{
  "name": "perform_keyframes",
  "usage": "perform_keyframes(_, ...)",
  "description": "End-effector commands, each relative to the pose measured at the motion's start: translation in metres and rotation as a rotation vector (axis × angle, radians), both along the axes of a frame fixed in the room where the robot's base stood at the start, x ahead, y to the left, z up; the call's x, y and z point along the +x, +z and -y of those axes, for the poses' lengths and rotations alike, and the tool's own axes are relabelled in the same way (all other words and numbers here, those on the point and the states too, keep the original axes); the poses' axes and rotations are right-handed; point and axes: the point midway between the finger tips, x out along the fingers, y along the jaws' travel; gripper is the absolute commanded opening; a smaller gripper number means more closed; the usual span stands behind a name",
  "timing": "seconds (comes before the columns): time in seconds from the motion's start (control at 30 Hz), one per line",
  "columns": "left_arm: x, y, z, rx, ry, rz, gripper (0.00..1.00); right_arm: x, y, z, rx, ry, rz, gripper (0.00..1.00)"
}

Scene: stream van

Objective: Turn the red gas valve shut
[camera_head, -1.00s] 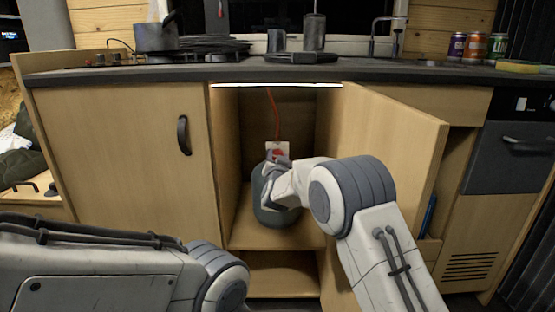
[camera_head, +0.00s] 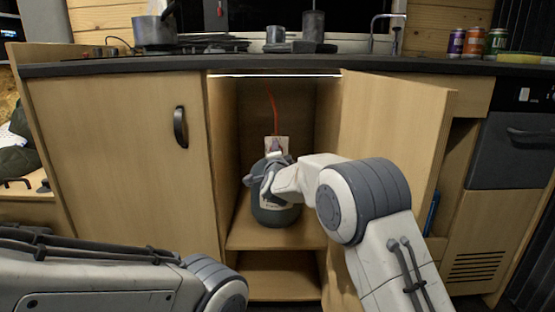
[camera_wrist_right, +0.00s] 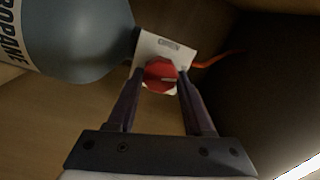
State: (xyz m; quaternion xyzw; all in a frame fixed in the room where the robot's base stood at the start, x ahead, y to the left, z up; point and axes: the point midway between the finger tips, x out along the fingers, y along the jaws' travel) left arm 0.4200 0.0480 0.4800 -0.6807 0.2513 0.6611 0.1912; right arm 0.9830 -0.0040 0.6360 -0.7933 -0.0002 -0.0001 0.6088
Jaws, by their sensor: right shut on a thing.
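The red gas valve (camera_wrist_right: 160,75) is a round red knob with a pale bar mark, on a white plate (camera_wrist_right: 167,47) in the right wrist view. My right gripper (camera_wrist_right: 160,84) is shut on it, one finger on each side of the knob. In the head view my right gripper (camera_head: 263,174) is inside the open cabinet, in front of the top of the grey gas bottle (camera_head: 275,213), and the knob is hidden there. The bottle, marked PROPANE in the right wrist view (camera_wrist_right: 75,38), stands upright on the cabinet shelf. My left gripper is out of view.
A red-orange hose (camera_head: 273,105) rises behind the plate. The open cabinet door (camera_head: 392,150) stands to the right of my right gripper; the closed left door (camera_head: 120,160) has a dark handle. The countertop (camera_head: 280,65) runs above, with a pot and several cans.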

Motion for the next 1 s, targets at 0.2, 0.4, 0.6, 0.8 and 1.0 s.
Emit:
perform_keyframes(0.2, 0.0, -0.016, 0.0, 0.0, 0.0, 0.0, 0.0, 0.0, -0.003, 0.0, 0.147, -0.001, 0.0, 0.0)
perform_keyframes(0.4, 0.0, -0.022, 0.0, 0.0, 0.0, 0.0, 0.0, 0.0, -0.003, 0.0, 0.23, 0.0, -0.002, 0.0)
perform_keyframes(0.6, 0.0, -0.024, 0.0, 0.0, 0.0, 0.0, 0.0, 0.0, -0.003, 0.0, 0.27, -0.001, -0.003, 0.0)
perform_keyframes(0.8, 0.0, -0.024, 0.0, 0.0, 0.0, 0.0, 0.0, 0.0, -0.003, 0.001, 0.28, -0.002, -0.004, 0.0)
perform_keyframes(1.0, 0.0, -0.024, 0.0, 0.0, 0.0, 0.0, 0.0, 0.0, -0.003, 0.001, 0.28, -0.002, -0.004, 0.0)
